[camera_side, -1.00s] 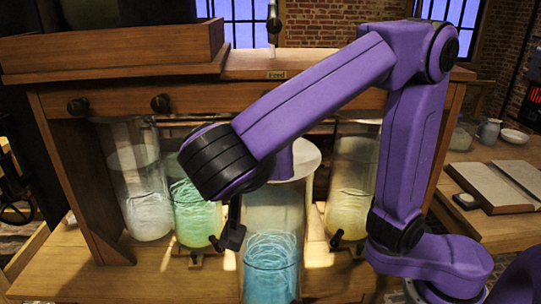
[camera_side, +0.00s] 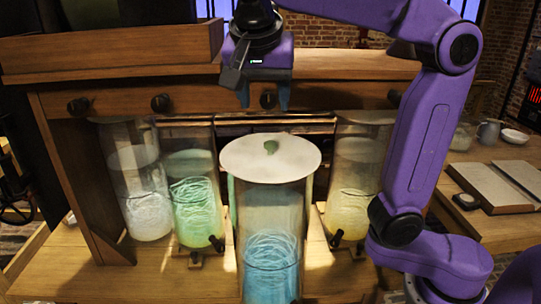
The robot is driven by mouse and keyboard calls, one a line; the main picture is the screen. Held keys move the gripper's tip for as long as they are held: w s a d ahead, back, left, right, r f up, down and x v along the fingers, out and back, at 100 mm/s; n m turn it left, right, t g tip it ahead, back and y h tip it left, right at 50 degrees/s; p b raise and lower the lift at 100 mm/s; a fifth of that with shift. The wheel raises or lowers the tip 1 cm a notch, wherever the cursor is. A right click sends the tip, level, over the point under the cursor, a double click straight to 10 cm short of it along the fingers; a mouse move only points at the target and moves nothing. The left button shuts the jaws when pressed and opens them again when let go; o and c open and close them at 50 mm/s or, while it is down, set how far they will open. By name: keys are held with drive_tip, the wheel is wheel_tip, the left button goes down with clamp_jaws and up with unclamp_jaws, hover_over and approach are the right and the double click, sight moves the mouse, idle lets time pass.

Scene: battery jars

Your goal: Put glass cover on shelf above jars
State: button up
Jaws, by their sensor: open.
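The glass cover (camera_side: 290,158) is a pale round disc with a small green knob (camera_side: 271,147). It lies on top of the tall front jar (camera_side: 270,235), which holds blue coils. The shelf (camera_side: 330,66) is the wooden ledge above the row of jars. Behind are a jar with white coils (camera_side: 137,185), a jar with green coils (camera_side: 196,190) and a jar with yellow coils (camera_side: 352,180). My gripper (camera_side: 264,102) is open and empty, pointing down in front of the shelf's edge, above the cover and apart from it in the picture.
A wooden box (camera_side: 110,42) takes up the left part of the shelf. Dark knobs (camera_side: 160,103) stick out below the shelf's edge. An open book (camera_side: 500,185), a jug (camera_side: 489,131) and a bowl (camera_side: 515,137) are on the right-hand table. The shelf looks clear right of the box.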

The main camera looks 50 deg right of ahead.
sight(270, 143)
drive_tip(key=x, duration=1.2)
drive_tip(key=shift+s+f, duration=0.2)
drive_tip(key=shift+a, duration=0.1)
clamp_jaws()
